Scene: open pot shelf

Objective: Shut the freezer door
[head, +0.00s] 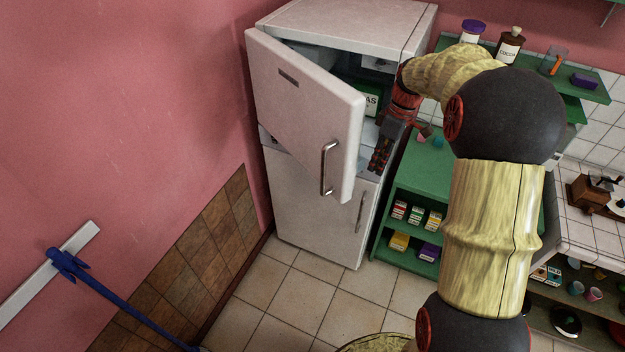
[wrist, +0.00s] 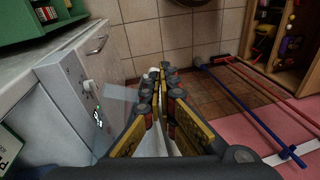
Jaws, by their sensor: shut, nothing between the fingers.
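The white fridge (head: 317,218) stands against the pink wall. Its upper door, the freezer door (head: 300,105), hangs open, hinged at the left, with its metal handle (head: 327,168) near the free edge. Inside the freezer opening, a green pack (head: 370,102) shows behind the door. My gripper (head: 378,165) points down, just right of the door's free edge and in front of the opening. Its fingers are shut and empty; in the wrist view they are together (wrist: 165,85). Whether they touch the door cannot be told. The lower door is closed.
A green shelf (head: 410,205) with small boxes stands right of the fridge. Jars and a bottle (head: 509,45) stand on a higher green shelf. A blue broom (head: 120,300) leans at the left. The tiled floor (head: 300,300) before the fridge is clear.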

